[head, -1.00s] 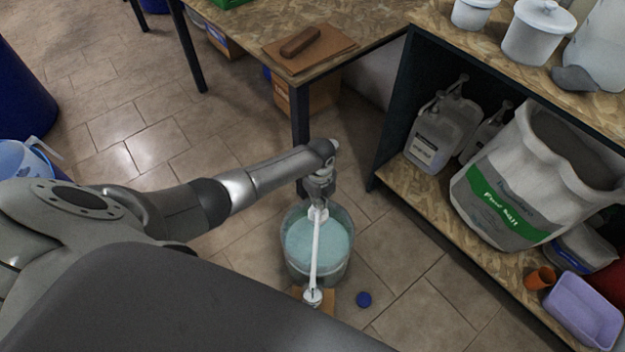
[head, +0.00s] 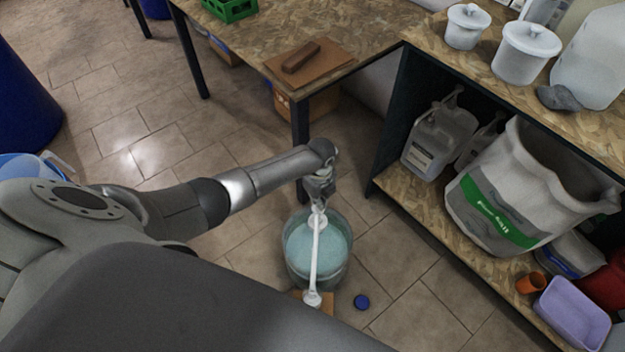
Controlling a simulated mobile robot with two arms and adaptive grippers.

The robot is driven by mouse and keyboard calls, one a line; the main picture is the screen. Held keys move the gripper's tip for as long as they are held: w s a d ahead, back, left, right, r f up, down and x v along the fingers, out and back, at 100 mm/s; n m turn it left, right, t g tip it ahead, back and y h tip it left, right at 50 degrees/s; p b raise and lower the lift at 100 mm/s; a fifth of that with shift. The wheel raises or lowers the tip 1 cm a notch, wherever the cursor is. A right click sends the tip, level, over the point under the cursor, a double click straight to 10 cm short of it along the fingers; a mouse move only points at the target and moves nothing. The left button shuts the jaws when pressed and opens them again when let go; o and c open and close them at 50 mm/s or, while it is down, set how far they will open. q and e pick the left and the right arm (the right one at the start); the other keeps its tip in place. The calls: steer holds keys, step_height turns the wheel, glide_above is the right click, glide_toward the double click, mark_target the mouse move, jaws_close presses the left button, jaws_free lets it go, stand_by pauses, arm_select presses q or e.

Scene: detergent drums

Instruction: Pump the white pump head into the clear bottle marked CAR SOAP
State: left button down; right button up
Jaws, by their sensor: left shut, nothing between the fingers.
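A clear drum (head: 335,270) of pale teal liquid stands on the floor. The white pump head (head: 317,222) is over its middle, with a long white spout running towards me. The spout's end (head: 312,299) is past the drum's near rim, above a small tan board (head: 326,299). My left gripper (head: 318,204) is shut and empty, pointing down right at the pump head; I cannot tell whether it touches. A clear bottle under the spout's end cannot be made out, and no CAR SOAP label is readable. My right gripper is out of view.
A shelf (head: 420,210) at right holds jugs (head: 437,140) and a large green-labelled bag (head: 500,215). The floor left of the drum is clear.

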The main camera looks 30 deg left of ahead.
mark_target(318, 210)
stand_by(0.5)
arm_select(q)
steer(key=shift+f+b, duration=2.9)
steer(key=shift+f, duration=0.3)
step_height(318, 210, up, 6)
steer(key=p, duration=0.6)
steer(key=shift+r, duration=0.25)
steer(key=shift+f, duration=0.2)
